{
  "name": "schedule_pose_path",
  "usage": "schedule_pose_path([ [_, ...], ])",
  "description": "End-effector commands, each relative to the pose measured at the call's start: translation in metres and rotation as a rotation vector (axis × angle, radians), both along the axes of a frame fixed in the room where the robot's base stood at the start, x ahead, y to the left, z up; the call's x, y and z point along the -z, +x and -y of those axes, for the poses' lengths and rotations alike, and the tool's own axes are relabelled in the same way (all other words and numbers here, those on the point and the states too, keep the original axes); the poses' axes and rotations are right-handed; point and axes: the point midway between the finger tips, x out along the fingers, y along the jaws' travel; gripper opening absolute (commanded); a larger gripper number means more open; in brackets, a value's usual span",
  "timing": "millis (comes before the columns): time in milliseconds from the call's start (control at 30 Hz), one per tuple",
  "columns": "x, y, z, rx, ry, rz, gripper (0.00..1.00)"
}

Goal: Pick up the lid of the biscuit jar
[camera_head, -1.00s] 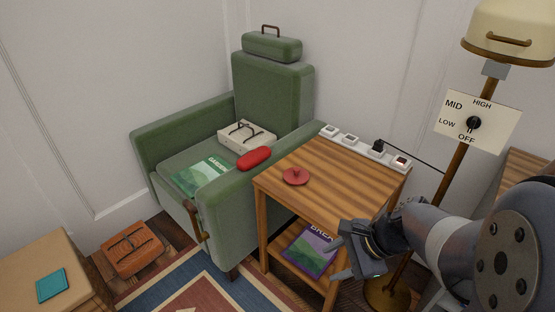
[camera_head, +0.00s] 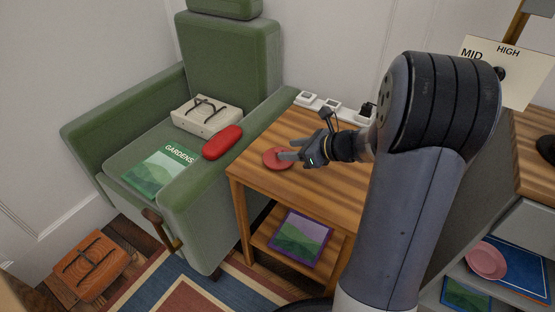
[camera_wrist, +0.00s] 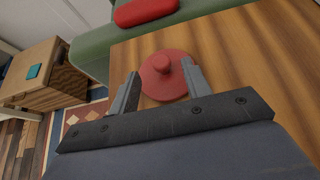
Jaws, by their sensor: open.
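The red round lid (camera_head: 273,161) with a small knob lies flat on the wooden side table (camera_head: 318,184), near its left edge. In the wrist view the lid (camera_wrist: 158,85) lies ahead of my gripper (camera_wrist: 160,80), with its knob seen between the two finger lines. My gripper (camera_head: 287,150) is open, its fingertips over or right beside the lid in the head view, with nothing between them. I cannot tell whether the fingers touch the lid. No jar is in view.
The green armchair (camera_head: 232,60) stands left of the table, with a red case (camera_head: 222,142), a cream box (camera_head: 206,116) and a book (camera_head: 160,172) on it. A switch strip (camera_head: 331,106) runs along the table's back. A purple-edged book (camera_head: 296,236) lies on the lower shelf.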

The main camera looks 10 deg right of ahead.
Motion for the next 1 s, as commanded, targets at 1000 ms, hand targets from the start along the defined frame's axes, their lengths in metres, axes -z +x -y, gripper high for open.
schedule_pose_path([
  [1000, 0.026, 0.034, -0.032, -0.001, -0.002, 0.001, 0.20],
])
